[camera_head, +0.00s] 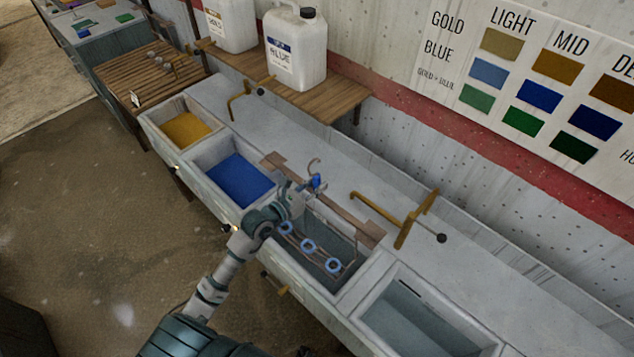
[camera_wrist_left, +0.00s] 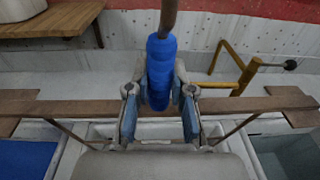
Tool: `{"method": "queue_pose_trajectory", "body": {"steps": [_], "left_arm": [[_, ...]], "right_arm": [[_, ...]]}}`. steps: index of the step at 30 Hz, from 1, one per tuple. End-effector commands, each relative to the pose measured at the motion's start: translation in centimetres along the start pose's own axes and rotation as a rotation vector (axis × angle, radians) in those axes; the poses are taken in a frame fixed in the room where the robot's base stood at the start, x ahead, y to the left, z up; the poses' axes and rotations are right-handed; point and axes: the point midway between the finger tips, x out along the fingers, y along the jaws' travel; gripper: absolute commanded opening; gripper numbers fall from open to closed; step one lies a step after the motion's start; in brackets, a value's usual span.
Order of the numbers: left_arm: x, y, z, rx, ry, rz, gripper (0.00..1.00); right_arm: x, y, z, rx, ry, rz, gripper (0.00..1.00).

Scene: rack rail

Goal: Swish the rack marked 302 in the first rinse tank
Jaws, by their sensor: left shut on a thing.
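My left gripper (camera_head: 303,193) is shut on the blue grip (camera_head: 316,182) of a wire rack, below its hook. The left wrist view shows both fingers (camera_wrist_left: 160,98) against the sides of the blue grip (camera_wrist_left: 160,60). The rack (camera_head: 351,250) hangs with several blue rings, three of them clear, inside or just over the rinse tank (camera_head: 338,297) right of the blue vat. I cannot tell how deep the rings are. No number is legible on the rack. My right gripper is out of view.
A brown wooden rail (camera_head: 345,220) runs behind the tank. A brass tap (camera_head: 402,222) stands at the back right. The blue vat (camera_head: 238,178) and gold vat (camera_head: 186,129) are left; another rinse tank (camera_head: 420,318) is right. Jugs (camera_head: 294,50) stand on the shelf behind.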

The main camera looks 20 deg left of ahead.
Motion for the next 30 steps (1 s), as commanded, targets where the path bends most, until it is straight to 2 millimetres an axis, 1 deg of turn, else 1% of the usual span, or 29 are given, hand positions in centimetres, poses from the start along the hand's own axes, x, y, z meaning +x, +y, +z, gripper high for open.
{"method": "queue_pose_trajectory", "body": {"steps": [1,5,14,15,18,21,24,30], "left_arm": [[0.1,-0.1,-1.1,-0.001,-0.004,0.0,0.0],[0.3,-0.2,-2.9,0.001,-0.003,0.0,0.0],[0.6,0.1,-7.2,-0.001,-0.003,0.001,0.0],[0.6,0.1,-7.4,-0.001,-0.004,0.001,0.0],[0.6,0.1,-8.3,0.0,-0.004,0.0,0.0],[0.7,0.1,-9.0,-0.001,-0.004,0.0,0.0],[0.7,0.1,-9.4,0.0,-0.004,0.0,0.0],[0.7,0.1,-9.3,0.001,-0.005,0.0,0.0]], "right_arm": [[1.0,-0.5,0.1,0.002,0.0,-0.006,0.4],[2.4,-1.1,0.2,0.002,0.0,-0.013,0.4],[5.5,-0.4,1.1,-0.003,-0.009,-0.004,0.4],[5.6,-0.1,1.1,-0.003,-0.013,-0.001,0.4],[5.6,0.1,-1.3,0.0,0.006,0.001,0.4],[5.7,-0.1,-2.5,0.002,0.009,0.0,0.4],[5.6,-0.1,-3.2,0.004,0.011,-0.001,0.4],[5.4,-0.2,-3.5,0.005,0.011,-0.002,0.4]]}}
